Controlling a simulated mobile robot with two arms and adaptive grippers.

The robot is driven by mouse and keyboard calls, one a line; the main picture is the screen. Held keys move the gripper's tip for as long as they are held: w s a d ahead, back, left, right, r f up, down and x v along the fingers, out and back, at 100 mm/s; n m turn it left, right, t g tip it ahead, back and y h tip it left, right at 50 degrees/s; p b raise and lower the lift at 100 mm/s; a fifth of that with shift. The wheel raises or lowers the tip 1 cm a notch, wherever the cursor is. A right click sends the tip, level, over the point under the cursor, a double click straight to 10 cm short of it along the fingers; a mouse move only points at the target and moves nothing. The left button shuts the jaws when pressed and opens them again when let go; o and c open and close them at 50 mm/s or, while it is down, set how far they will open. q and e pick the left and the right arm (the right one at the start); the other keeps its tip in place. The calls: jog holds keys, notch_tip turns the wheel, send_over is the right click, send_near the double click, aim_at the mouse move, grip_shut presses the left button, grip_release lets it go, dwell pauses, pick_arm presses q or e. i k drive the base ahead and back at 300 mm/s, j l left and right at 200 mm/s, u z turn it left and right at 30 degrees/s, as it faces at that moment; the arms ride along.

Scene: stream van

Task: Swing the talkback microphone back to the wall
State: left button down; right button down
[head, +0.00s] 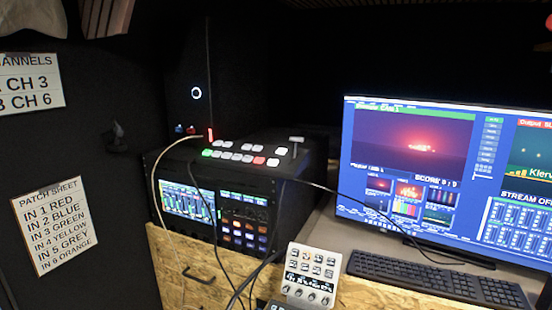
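A small black fixture (118,137) sticks out from the dark left wall, left of the equipment rack. It may be the talkback microphone or its mount, but it is too dark to tell. I see no other shape that is clearly a microphone or its arm. Neither of my grippers shows in the head view.
A black rack (228,205) with a switcher (240,153) on top stands on a wooden counter (190,272). Cables hang across its front. A small control panel (311,275), a keyboard (440,278) and a large monitor (450,180) fill the right. A patch sheet (53,225) is on the wall.

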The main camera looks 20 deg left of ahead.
aim_at(118, 131)
jog(key=u, duration=1.45)
jog(key=i+l+u, duration=0.15)
jog(key=u, duration=0.15)
jog(key=i+l+u, duration=0.25)
jog(key=k+l, duration=0.1)
